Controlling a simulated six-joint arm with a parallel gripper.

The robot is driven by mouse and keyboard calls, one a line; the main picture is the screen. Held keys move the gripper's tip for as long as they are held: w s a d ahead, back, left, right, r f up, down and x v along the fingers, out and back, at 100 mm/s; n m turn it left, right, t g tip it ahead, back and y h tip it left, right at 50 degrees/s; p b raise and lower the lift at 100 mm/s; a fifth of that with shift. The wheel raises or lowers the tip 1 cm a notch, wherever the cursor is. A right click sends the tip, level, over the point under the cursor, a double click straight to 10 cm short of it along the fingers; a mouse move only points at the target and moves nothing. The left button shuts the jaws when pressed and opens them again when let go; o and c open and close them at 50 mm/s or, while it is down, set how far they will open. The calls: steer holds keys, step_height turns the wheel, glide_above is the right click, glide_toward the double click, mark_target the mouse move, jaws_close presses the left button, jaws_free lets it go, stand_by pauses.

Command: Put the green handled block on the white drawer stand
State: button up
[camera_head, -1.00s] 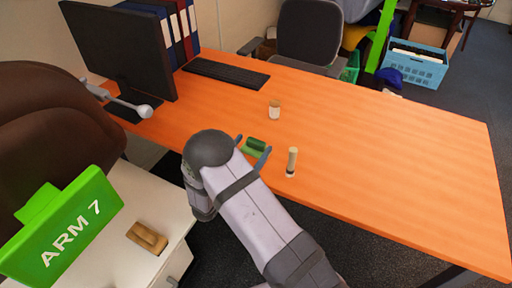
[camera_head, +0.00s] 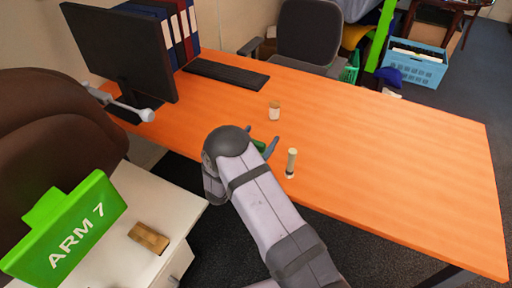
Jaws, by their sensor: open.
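The green handled block (camera_head: 259,145) lies on the orange desk near its front edge, mostly hidden behind my wrist. My gripper (camera_head: 263,137) is open over the block, with its blue-grey fingers showing beyond the wrist. I cannot tell whether the fingers touch the block. The white drawer stand (camera_head: 184,213) is at the lower left, with a wooden block (camera_head: 149,238) on top.
A beige-and-white cylinder (camera_head: 291,163) stands on the orange desk (camera_head: 400,170) just right of my gripper. A small jar (camera_head: 274,111) stands farther back. A green sign (camera_head: 66,229) rises beside the stand. The desk's right side is clear.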

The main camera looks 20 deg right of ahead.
steer(key=shift+w+d, duration=0.4)
steer(key=shift+d, duration=0.05)
steer(key=shift+c, duration=0.7)
steer(key=c, duration=1.1)
steer(key=shift+c, duration=0.2)
steer(key=shift+r, duration=0.15)
